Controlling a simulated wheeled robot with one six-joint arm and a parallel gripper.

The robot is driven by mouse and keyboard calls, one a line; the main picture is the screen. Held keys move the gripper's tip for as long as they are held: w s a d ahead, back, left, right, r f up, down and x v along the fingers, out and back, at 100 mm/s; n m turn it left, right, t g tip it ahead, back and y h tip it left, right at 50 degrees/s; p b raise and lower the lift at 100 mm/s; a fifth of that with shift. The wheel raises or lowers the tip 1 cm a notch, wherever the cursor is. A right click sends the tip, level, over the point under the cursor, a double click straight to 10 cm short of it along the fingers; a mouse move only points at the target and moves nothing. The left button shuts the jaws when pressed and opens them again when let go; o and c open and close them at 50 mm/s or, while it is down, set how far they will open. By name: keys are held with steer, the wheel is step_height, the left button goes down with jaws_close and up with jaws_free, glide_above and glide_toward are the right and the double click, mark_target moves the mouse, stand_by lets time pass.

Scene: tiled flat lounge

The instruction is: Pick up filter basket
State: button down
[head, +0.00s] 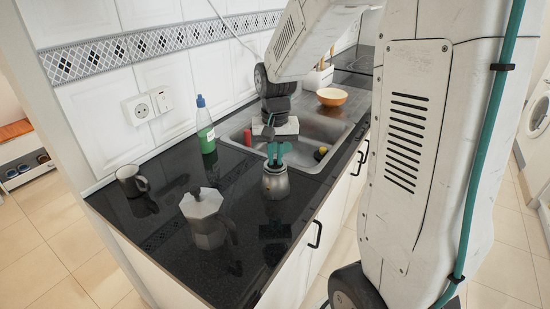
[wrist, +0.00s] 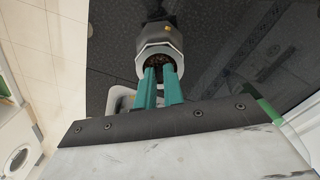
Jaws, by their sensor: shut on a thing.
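The metal moka pot base (head: 276,184) stands on the black counter in front of the sink; in the wrist view it shows as a faceted grey body (wrist: 151,48) with a small brass valve. The filter basket (wrist: 157,60) sits in its round mouth, with dark brown grounds inside. My gripper (head: 277,163) points down from above with its teal fingers at this mouth; in the wrist view the fingers (wrist: 159,72) reach its near rim. The fingers are close together, shut on the basket's rim. The exact contact is partly hidden by the fingers.
The moka pot's upper part (head: 205,217) stands to the left on the counter, with a grey mug (head: 131,181) farther left. A green bottle (head: 205,126) stands by the wall. The sink (head: 330,128) lies behind, with an orange bowl (head: 331,97) beyond it.

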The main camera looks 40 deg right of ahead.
steer(key=shift+r, duration=1.55)
steer(key=s+r, duration=0.1)
steer(key=s, duration=1.5)
steer(key=shift+d+r, duration=0.15)
steer(key=shift+d, duration=0.15)
steer(key=shift+s, duration=0.1)
